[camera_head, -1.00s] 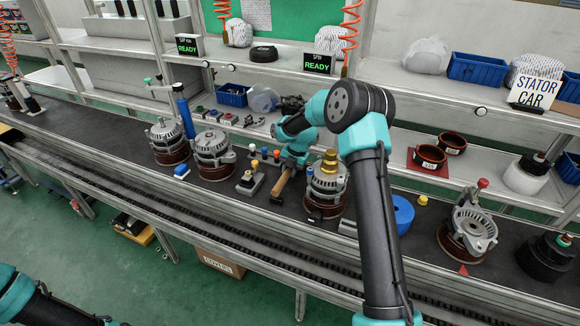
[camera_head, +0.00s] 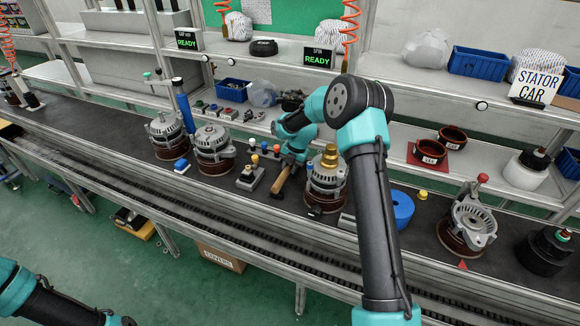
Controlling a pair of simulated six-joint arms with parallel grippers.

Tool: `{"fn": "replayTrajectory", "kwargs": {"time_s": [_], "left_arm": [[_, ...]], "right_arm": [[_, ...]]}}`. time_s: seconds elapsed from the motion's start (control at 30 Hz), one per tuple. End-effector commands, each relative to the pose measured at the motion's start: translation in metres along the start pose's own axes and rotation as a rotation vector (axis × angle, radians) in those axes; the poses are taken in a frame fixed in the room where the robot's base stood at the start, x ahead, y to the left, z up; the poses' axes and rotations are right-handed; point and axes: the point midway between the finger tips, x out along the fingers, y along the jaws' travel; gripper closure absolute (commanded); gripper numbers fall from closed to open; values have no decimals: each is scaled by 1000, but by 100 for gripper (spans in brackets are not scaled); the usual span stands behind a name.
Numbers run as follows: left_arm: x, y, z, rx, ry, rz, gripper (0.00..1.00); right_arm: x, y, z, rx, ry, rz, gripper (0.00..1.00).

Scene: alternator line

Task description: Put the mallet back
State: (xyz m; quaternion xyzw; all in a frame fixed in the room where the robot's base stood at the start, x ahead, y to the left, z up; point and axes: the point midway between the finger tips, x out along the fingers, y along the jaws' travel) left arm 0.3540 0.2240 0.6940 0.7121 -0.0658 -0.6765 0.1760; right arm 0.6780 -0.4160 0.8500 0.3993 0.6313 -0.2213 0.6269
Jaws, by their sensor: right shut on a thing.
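The mallet has a pale wooden handle (camera_head: 284,179) and a dark head (camera_head: 277,195). My right gripper (camera_head: 289,163) is shut on the upper part of the handle, with the head hanging low and tilted. I cannot tell whether the head touches the dark line surface. The mallet is between a small block with colored knobs and an alternator with a brass-colored stack on top (camera_head: 327,180). The fingertips are partly hidden by the wrist. My left arm shows only at the lower left corner; its gripper is out of the picture.
Two alternators (camera_head: 213,150) stand left of the mallet, with a blue post behind them. A shelf with blue bins (camera_head: 478,63) runs behind. My right forearm covers part of the line.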

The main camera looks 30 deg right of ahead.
Motion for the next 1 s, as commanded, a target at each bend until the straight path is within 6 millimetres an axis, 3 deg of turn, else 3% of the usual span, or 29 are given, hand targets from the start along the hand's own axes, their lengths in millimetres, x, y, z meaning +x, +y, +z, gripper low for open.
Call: {"fn": "replayTrajectory", "kwargs": {"time_s": [0.43,0.47,0.5,0.77,1.0], "left_arm": [[0,0,0,0,0,0,57],[0,0,0,0,0,0,57],[0,0,0,0,0,0,57],[0,0,0,0,0,0,57],[0,0,0,0,0,0,57]], "right_arm": [[5,-1,1,-1,-2,2,100],[5,-1,1,-1,-3,2,69],[5,-1,1,-1,-3,2,65],[6,-1,1,0,-1,1,41],[6,-2,0,0,1,-1,41]]}}
